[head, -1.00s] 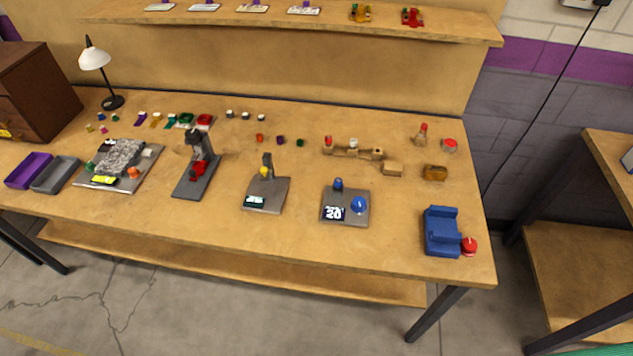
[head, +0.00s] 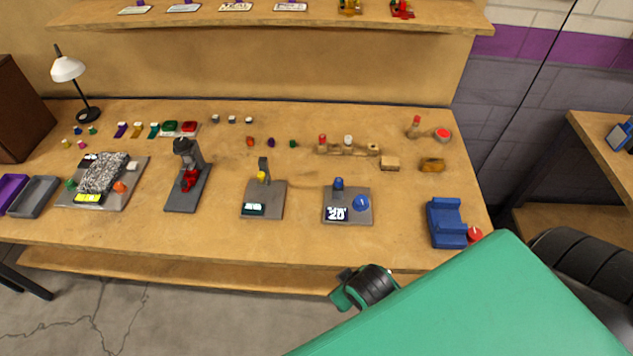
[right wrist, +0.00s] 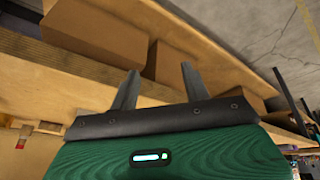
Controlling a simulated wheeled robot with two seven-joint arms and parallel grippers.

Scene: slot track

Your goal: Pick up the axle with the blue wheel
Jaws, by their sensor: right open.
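I cannot make out an axle with a blue wheel for certain. A small blue piece (head: 78,130) lies at the far left of the table in the head view, among several small coloured pieces, too small to tell if it is an axle. My right gripper (right wrist: 158,82) shows in the right wrist view with its two fingers apart and nothing between them. My green right arm fills the lower right of the head view, in front of the table's near edge, well away from the small pieces. My left gripper is not in view.
The wooden table (head: 300,240) holds a grey pad with a blue button (head: 361,203), a red and grey press (head: 187,175), a blue seat-shaped block (head: 445,222) and a wooden rack (head: 335,149). A lamp (head: 68,70) stands back left. The table's front strip is mostly clear.

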